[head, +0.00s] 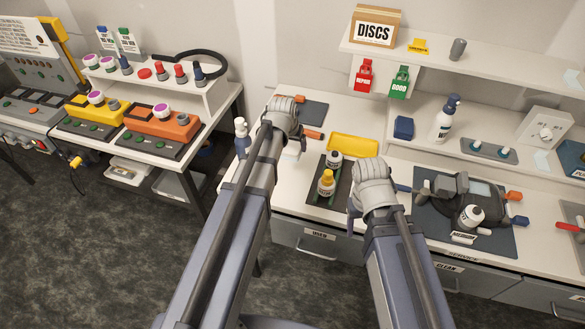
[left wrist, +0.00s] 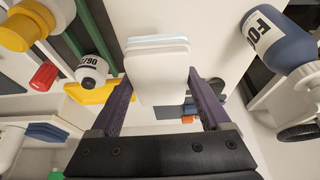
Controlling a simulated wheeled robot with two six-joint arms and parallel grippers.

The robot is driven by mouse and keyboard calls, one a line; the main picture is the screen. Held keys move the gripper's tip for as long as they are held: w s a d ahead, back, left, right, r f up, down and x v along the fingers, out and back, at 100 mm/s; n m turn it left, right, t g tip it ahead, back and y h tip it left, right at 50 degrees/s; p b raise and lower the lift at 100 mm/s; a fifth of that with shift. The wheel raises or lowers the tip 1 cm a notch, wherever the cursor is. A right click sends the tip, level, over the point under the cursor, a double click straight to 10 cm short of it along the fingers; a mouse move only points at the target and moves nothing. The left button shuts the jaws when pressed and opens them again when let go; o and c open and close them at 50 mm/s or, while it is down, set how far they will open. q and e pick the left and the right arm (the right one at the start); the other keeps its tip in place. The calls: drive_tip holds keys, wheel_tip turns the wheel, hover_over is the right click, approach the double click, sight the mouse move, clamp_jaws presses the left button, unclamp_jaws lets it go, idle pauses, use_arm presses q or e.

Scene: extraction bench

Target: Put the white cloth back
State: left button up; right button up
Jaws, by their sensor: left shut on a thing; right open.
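My left gripper (left wrist: 155,90) is shut on the white cloth (left wrist: 157,88), a flat white pad with pale bluish layers at its far end. In the head view my left gripper (head: 291,142) is over the left part of the white bench, and a small white part of the cloth (head: 291,153) shows below it. Most of the cloth is hidden there by my arm. Whether the cloth touches the bench I cannot tell. My right gripper (head: 353,218) is open and empty by the bench's front edge, right of the dark bottle tray (head: 315,190).
A yellow-capped bottle (head: 326,184) and a second white bottle (head: 334,160) stand between my grippers. A yellow tray (head: 353,145) lies behind them. A bottle (head: 241,138) stands left of my left gripper; a dark mat (head: 312,112) lies behind it. The mat at right (head: 432,220) is crowded.

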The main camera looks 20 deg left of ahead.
sight(288, 154)
use_arm(q)
drive_tip(key=shift+f+b, duration=4.95)
drive_tip(key=shift+f, duration=0.1)
drive_tip(key=shift+f, duration=0.15)
drive_tip(key=o, duration=1.2)
drive_tip(key=shift+c, duration=0.2)
drive_tip(key=p+v, duration=1.1)
drive_tip(key=v, duration=0.1)
drive_tip(key=s+d+m+g, duration=0.1)
drive_tip(key=s+d+g, duration=0.1)
drive_tip(key=s+d, duration=0.4)
drive_tip(key=s+d+f+m+g+y, duration=0.1)
drive_tip(key=s+d+m+g, duration=0.1)
drive_tip(key=s+d, duration=0.5)
drive_tip(key=s, duration=0.6)
drive_tip(key=shift+d+g+y, duration=0.2)
drive_tip(key=shift+g+y, duration=0.1)
drive_tip(key=shift+g, duration=0.1)
